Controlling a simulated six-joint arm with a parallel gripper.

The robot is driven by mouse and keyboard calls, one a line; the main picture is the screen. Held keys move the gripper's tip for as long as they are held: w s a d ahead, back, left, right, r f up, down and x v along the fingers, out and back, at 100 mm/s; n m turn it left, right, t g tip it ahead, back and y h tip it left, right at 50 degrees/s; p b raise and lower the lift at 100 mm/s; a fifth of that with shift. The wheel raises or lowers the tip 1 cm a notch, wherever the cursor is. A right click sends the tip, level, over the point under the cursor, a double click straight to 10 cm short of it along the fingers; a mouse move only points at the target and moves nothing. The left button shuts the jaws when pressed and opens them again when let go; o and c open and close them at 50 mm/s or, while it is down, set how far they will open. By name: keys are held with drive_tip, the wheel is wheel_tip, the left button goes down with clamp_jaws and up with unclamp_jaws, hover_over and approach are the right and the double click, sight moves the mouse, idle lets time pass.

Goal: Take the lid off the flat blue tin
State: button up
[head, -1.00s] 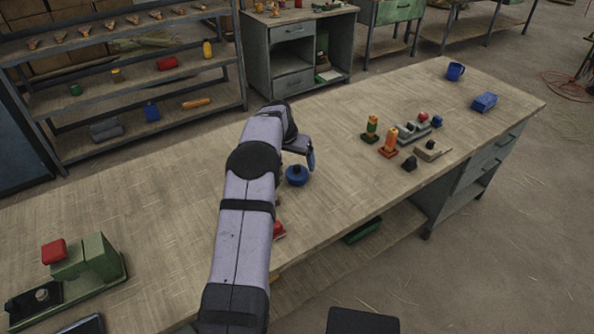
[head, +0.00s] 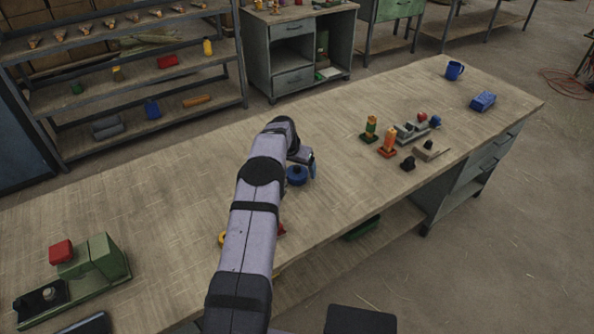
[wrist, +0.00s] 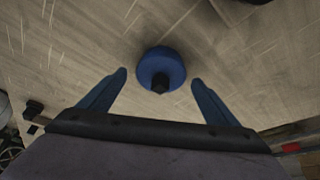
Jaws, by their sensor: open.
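The flat blue tin (head: 297,175) stands on the workbench, just beyond my gripper in the head view. I cannot tell how far the fingertips are from the tin. In the head view, one blue finger (head: 312,167) shows close beside the tin, and my arm hides the other.
Orange (head: 388,143) and green (head: 370,128) upright pieces, a small black-knobbed block (head: 408,163) and other small parts stand to the right. A blue mug (head: 454,70) and blue box (head: 484,101) are at the far right. A green machine (head: 95,262) is at left.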

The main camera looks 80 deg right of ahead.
drive_tip(key=c, duration=1.1)
drive_tip(key=shift+c, duration=0.2)
